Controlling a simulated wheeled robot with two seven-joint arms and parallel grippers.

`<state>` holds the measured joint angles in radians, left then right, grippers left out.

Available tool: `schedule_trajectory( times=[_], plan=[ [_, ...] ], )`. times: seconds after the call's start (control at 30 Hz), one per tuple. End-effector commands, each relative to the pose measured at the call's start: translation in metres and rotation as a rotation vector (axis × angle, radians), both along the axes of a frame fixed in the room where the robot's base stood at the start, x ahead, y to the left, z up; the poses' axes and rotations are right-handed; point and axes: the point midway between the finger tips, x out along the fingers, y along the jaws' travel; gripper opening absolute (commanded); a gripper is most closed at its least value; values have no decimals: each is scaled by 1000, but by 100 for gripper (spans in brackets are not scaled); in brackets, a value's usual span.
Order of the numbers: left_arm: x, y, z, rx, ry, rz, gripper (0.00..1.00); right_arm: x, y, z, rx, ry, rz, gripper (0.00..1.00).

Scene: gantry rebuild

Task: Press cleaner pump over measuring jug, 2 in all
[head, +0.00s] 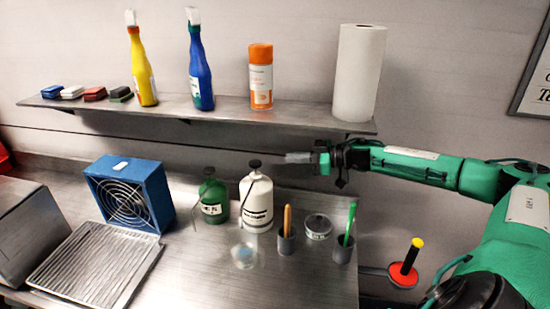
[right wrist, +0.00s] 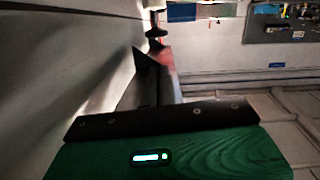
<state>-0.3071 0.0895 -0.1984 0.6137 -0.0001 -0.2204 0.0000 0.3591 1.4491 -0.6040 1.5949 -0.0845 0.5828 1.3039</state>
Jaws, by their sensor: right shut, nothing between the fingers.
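I cannot read which is the cleaner. A small clear vessel (head: 244,256), apparently the measuring jug, stands in front of the white bottle with something bluish inside. My right gripper (head: 290,157) is shut and empty, pointing left, right of the white bottle's pump head and slightly above it. In the right wrist view a dark pump head (right wrist: 157,32) shows beyond the fingers. My left gripper is not in view.
A blue fan box (head: 152,187) and a ribbed metal tray (head: 95,262) occupy the left bench. Grey cups (head: 343,250) and a round tin (head: 318,227) stand at right. A wall shelf (head: 215,108) with bottles and a paper roll (head: 358,72) hangs above.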

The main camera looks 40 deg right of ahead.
Motion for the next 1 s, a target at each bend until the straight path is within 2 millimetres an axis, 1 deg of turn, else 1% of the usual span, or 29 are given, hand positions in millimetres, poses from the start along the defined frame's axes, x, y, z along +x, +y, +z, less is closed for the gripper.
schedule_trajectory(
  times=[0.17,0.3,0.6,0.8,1.0],
  plan=[
    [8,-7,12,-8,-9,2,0,13,10,1,4,-3,0,0],
    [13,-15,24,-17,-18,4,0,28,23,-1,4,-3,0,0],
    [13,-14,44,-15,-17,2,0,60,49,-10,3,-1,0,0],
    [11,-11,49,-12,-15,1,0,71,59,-15,1,0,0,0],
    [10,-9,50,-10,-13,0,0,74,61,-17,0,0,0,0]
  ],
)
